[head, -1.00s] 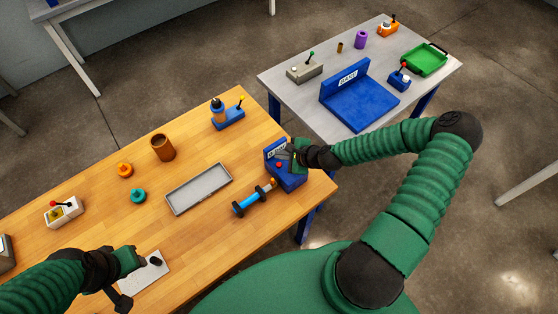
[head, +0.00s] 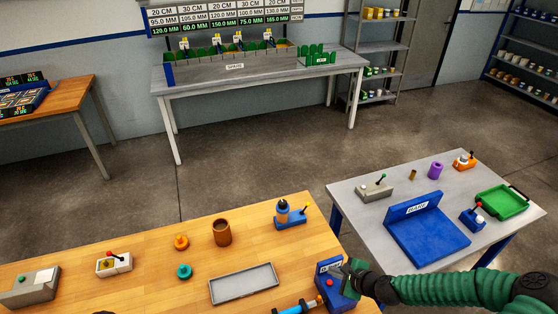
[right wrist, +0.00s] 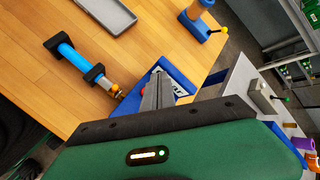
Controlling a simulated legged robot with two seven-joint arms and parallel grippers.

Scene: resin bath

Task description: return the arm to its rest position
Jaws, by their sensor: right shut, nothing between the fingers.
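My right arm (head: 450,289) comes in from the right in the head view, low over the front corner of the grey table. Its gripper (head: 345,269) is at the blue box with a red button (head: 333,291), on the right end of the wooden table. In the right wrist view the two grey fingers (right wrist: 158,90) are together with nothing between them, in front of the blue box (right wrist: 182,84). I cannot tell whether they touch it. My left gripper is not in view.
The wooden table (head: 140,262) holds a grey tray (head: 244,297), a brown cup (head: 222,232) and a blue and orange rod (head: 296,308). The grey table (head: 375,211) at the right carries a blue angled stand (head: 428,238) and a green tray (head: 500,203). Open floor lies behind both tables.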

